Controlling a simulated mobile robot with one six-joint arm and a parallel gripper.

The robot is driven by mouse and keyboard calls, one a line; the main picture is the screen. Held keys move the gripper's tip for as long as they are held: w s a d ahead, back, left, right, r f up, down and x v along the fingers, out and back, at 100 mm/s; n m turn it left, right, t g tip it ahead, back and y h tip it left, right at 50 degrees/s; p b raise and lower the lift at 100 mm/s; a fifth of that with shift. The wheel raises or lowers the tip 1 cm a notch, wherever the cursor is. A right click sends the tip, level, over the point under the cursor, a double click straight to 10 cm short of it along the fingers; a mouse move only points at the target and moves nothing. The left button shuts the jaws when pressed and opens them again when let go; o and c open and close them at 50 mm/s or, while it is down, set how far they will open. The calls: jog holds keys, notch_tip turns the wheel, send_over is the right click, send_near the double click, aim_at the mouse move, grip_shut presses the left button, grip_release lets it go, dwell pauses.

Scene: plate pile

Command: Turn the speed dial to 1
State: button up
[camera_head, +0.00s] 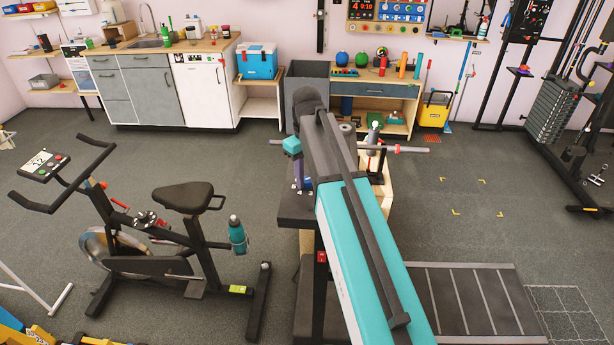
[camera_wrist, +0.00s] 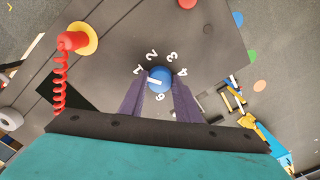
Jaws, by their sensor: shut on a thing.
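The blue speed dial (camera_wrist: 159,79) sits on a dark grey panel (camera_wrist: 115,105) in the wrist view. White numerals 1, 2, 3 and 4 arc around its far side, with another numeral below it. A white mark on the dial lies toward its left side, roughly toward the 1 (camera_wrist: 138,70); its exact alignment is hard to tell. My gripper (camera_wrist: 161,82) has its two purple fingers on either side of the dial, shut on it. In the head view my arm hides most of the panel (camera_head: 296,210).
A red plug (camera_wrist: 70,41) on a yellow disc with a coiled red cord stands left of the dial. A red round part (camera_wrist: 187,3) is at the top. An exercise bike (camera_head: 180,195) stands left of my arm; a workbench (camera_head: 385,90) is behind.

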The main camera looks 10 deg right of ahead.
aim_at(306, 180)
jog(key=shift+s+f, duration=0.1)
jog(key=shift+s, duration=0.05)
jog(key=o, duration=1.1)
jog(key=shift+c, duration=0.2)
jog(key=shift+r, duration=0.2)
jog(key=shift+w+r+b, duration=0.2)
jog(key=shift+r+b, duration=0.25)
jog(key=shift+r, duration=0.6)
notch_tip(306, 180, up, 12)
jog(key=b, duration=0.3)
jog(key=shift+f, duration=0.25)
jog(key=shift+s, duration=0.1)
